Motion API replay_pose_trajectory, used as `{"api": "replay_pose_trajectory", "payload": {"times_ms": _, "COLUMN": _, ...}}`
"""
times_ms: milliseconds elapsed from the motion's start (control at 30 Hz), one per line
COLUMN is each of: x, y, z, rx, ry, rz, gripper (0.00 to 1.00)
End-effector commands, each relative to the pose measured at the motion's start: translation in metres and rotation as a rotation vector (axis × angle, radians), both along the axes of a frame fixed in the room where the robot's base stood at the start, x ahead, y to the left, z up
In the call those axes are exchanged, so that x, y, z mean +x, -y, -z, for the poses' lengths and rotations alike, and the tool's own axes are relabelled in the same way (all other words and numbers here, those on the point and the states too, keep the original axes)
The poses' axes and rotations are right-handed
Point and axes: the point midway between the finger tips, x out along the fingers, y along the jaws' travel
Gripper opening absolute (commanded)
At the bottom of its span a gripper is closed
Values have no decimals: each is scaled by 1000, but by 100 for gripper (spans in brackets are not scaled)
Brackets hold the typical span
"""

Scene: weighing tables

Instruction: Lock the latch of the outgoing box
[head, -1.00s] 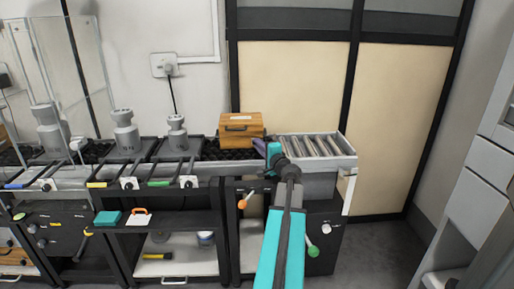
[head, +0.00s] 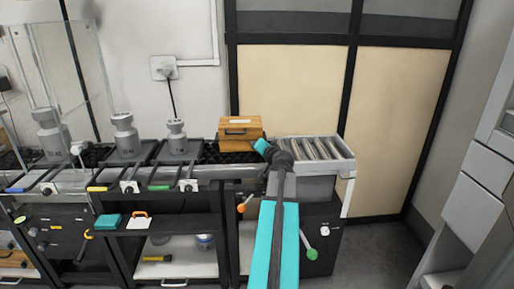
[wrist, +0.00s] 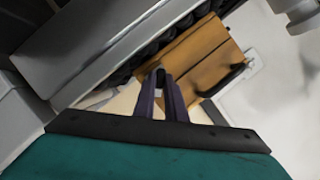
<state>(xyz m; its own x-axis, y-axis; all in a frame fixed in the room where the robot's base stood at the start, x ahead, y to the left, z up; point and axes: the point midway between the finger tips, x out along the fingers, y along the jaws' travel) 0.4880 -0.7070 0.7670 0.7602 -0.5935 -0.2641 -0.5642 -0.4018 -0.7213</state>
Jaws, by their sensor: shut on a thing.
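The outgoing box (head: 236,131) is a wooden case with a dark handle and a pale label on its lid. It stands upright on the dark conveyor in the head view, and it looks tilted in the wrist view (wrist: 205,52). My gripper (wrist: 160,88) reaches the box's right side, its two purple fingers nearly parallel. They are shut on a small dark piece at the box's side, which looks like the latch (wrist: 159,73). In the head view my wrist hides the fingertips and the latch. Whether the latch is locked cannot be told.
Levers with orange and green (head: 312,254) knobs stick out below. The floor at right is clear.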

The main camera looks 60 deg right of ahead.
Motion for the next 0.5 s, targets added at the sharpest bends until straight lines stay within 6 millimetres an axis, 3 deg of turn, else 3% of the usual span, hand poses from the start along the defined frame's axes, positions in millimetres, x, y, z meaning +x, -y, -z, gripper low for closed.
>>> {"api": "replay_pose_trajectory", "payload": {"times_ms": 500, "x": 4, "y": -4, "z": -5, "rx": -255, "ry": -359, "rz": -2, "gripper": 0}}
